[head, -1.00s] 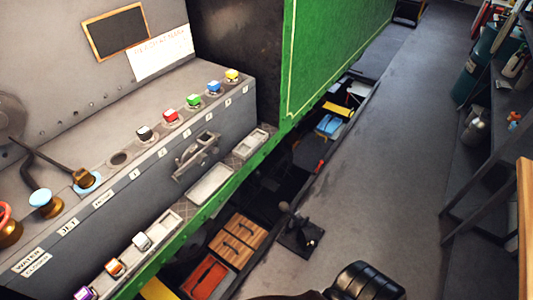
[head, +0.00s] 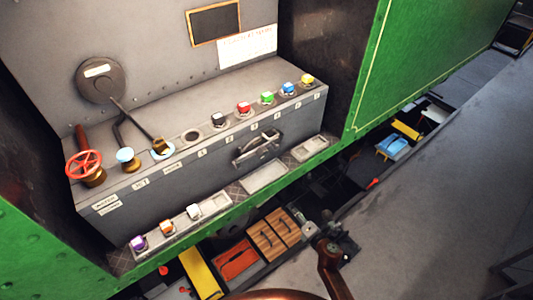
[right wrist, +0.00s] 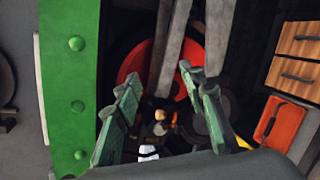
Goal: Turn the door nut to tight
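I cannot pick out a door nut for certain in either view. A round grey disc with a pale label (head: 99,80) is on the grey back wall at upper left in the head view. My right gripper (head: 318,232) is low in the head view, beside the wooden drawers and far from the disc. In the right wrist view its two green-padded fingers (right wrist: 160,82) stand apart with nothing between them. Behind them are dark rods and a red wheel (right wrist: 138,62). My left gripper is not in view.
A red handwheel (head: 84,165) and levers stand on the grey ledge. Several coloured cubes (head: 243,107) line it. A green edge beam (head: 190,238) runs below. Wooden drawers (head: 268,240) and a red bin (head: 236,260) sit underneath. Grey floor (head: 430,210) is clear at right.

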